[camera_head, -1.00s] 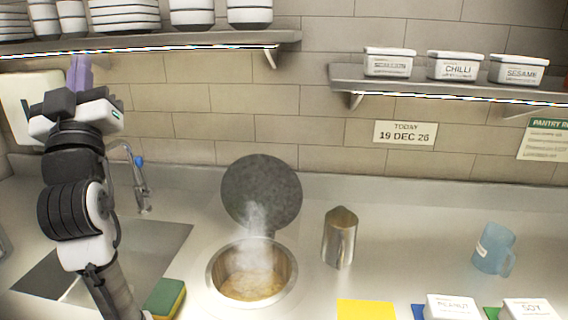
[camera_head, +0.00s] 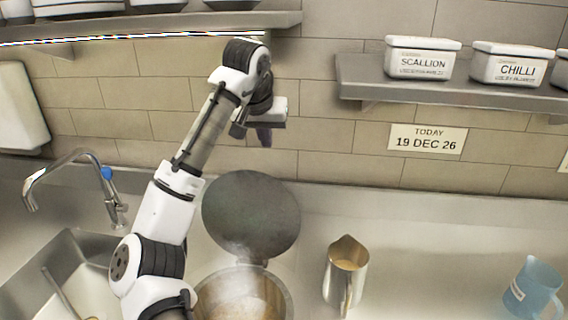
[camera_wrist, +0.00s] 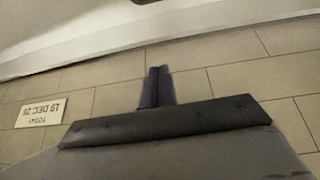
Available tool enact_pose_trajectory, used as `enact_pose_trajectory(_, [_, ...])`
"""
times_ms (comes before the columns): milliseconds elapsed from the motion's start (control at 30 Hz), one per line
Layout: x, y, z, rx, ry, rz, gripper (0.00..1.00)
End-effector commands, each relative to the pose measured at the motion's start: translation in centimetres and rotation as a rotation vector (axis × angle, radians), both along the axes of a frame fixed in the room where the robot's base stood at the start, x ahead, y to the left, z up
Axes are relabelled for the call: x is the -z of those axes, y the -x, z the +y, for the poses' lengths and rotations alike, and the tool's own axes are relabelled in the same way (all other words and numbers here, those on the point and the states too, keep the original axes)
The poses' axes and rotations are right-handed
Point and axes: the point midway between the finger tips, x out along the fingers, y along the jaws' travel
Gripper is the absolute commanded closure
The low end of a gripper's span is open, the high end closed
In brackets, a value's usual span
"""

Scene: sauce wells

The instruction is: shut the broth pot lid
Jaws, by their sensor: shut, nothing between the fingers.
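The round dark grey broth pot lid (camera_head: 251,212) stands open, tilted up behind the pot in the head view. The broth pot (camera_head: 286,302) is sunk in the counter, with steam rising from the pale broth; my arm hides part of its left side. My gripper (camera_head: 264,138) points down above the lid's upper edge, near the tiled wall, apart from the lid. Its fingers are shut and empty.
A steel jug (camera_head: 345,275) stands right of the pot, and a blue jug (camera_head: 533,290) farther right. A shelf (camera_head: 450,95) with labelled tubs is at the upper right; another shelf (camera_head: 150,25) overhangs my arm. A tap (camera_head: 75,170) and sink are at the left.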

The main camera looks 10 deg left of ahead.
Motion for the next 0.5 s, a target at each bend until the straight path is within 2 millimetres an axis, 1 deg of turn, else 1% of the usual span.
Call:
enact_pose_trajectory(33, [0.2,0.5,0.5,-0.014,-0.016,0.047,1.00])
enact_pose_trajectory(100, [0.5,1.0,0.8,-0.026,-0.029,0.092,1.00])
enact_pose_trajectory(200, [1.1,1.2,1.0,-0.033,-0.035,0.121,1.00])
enact_pose_trajectory(367, [2.5,0.7,0.9,-0.031,-0.033,0.123,1.00])
enact_pose_trajectory(500, [4.8,-0.2,0.9,-0.030,-0.031,0.122,1.00])
